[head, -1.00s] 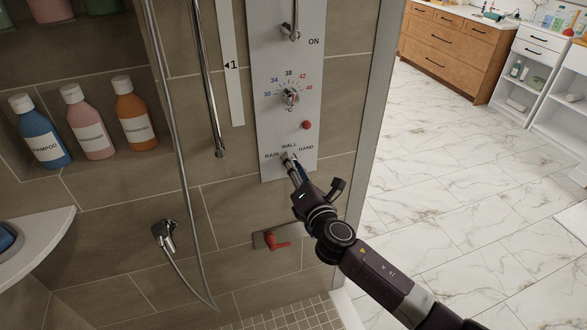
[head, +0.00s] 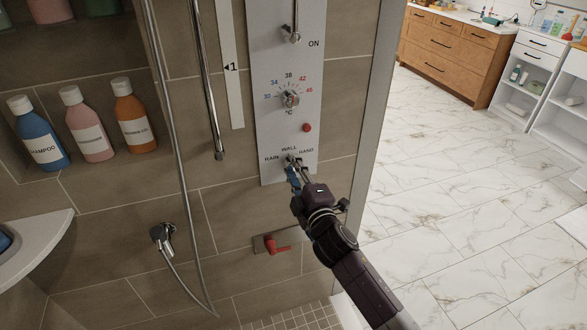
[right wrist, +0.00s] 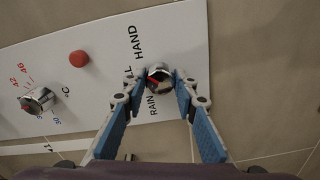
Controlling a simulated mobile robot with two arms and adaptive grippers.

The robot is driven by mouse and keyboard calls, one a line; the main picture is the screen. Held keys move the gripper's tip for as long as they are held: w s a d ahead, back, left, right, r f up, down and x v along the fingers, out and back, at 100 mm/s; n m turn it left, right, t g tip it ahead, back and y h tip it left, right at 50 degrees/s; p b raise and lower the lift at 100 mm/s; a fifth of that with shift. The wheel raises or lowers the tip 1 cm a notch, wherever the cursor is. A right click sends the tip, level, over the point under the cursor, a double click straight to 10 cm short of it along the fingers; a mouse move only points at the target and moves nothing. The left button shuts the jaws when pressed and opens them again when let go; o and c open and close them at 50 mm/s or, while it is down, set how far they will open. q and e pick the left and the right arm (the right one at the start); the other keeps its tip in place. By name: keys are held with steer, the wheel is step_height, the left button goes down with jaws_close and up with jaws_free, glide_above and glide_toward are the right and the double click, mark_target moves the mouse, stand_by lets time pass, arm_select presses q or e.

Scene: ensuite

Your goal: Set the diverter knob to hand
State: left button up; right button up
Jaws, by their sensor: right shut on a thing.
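The chrome diverter knob (head: 291,160) sits low on the white shower panel (head: 285,60), with the labels RAIN, WALL and HAND around it. My right gripper (head: 292,165) reaches it from below right, its fingers shut on the knob and hiding most of it in the head view. In the right wrist view the knob (right wrist: 158,78) lies between the blue-padded fingertips of the right gripper (right wrist: 160,80), with a red mark on its face. The mark is on the side toward the labels, but I cannot tell which label it points to. My left gripper is out of view.
Above the knob are a red button (head: 307,127) and the temperature dial (head: 289,99). A red lever (head: 277,246) is below the panel. A hose and hand shower holder (head: 164,236) hang at the left. Bottles stand in a wall niche. The marble floor at right is open.

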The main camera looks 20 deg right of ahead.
steer(key=shift+m, duration=1.5)
steer(key=shift+f, duration=0.1)
steer(key=o, duration=1.2)
steer(key=shift+c, duration=0.2)
steer(key=s, duration=1.2)
steer(key=shift+d, duration=0.2)
